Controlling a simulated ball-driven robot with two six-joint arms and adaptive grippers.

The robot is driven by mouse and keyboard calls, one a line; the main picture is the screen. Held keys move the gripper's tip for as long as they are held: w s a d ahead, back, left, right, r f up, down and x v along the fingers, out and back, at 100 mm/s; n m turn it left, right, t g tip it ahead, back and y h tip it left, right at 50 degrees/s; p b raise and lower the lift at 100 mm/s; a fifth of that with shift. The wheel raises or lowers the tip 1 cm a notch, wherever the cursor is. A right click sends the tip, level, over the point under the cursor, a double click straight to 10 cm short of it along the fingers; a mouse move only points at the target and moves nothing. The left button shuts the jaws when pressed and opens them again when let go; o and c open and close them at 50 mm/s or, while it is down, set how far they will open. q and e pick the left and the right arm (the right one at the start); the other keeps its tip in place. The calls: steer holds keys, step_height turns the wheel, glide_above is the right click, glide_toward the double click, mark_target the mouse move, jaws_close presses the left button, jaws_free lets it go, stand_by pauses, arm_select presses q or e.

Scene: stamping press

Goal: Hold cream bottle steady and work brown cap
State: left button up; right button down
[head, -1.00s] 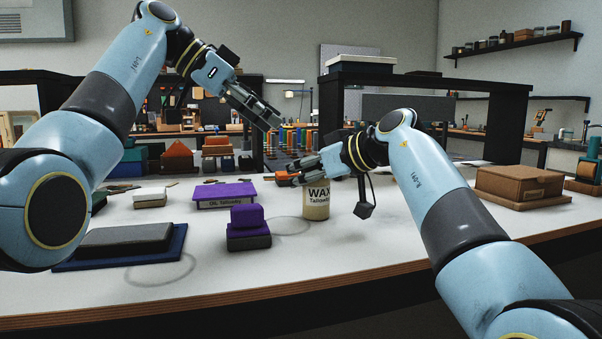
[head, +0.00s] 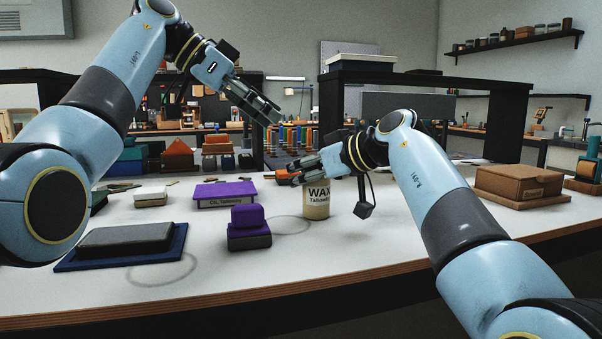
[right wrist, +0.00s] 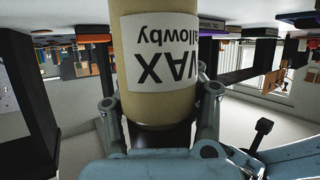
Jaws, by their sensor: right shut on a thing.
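The cream bottle (head: 317,204) with a WAX label stands upright on the white table in the head view. It fills the middle of the right wrist view (right wrist: 160,95), upside down there. My right gripper (head: 300,170) is at the bottle's top, coming in from the right. Its two fingers flank the dark brown cap (right wrist: 162,136) in the right wrist view, and it is shut on it. In the head view the cap is hidden by the gripper. My left gripper (head: 262,108) hangs in the air, up and left of the bottle, touching nothing. Its finger gap is unclear.
A purple box (head: 225,194), a purple-topped block (head: 249,228) and a grey block (head: 125,238) on a blue mat lie left of the bottle. A brown box (head: 518,181) stands at the right. The table in front of the bottle is clear.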

steer(key=shift+f, duration=0.25)
steer(key=c, duration=0.6)
jaws_free()
steer(key=shift+r, duration=0.15)
